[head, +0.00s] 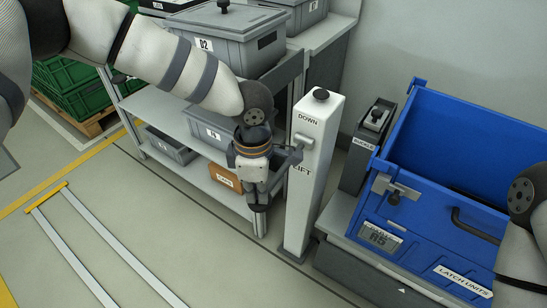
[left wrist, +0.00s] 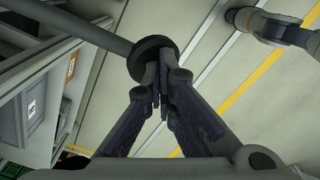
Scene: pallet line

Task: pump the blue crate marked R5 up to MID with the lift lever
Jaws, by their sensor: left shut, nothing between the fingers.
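The blue crate (head: 455,130) marked R5 sits on a low grey platform (head: 365,268) at the right. Its wall carries the R5 tag and a LATCH UNITS label. The grey lift post (head: 312,180) stands left of it, marked DOWN and LIFT; no MID mark is readable. The lift lever (head: 290,155) reaches from the post towards my left gripper. My left gripper (head: 258,206) points down beside the post, shut and empty. In the left wrist view its fingertips (left wrist: 164,85) are close to the lever's black knob (left wrist: 152,57); I cannot tell whether they touch. My right gripper is out of frame.
A grey shelf rack (head: 180,115) with lidded bins (head: 235,45) stands behind my left arm. A grey BUCKLE box (head: 362,150) stands between the post and the crate. Green crates (head: 75,85) are at the far left.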

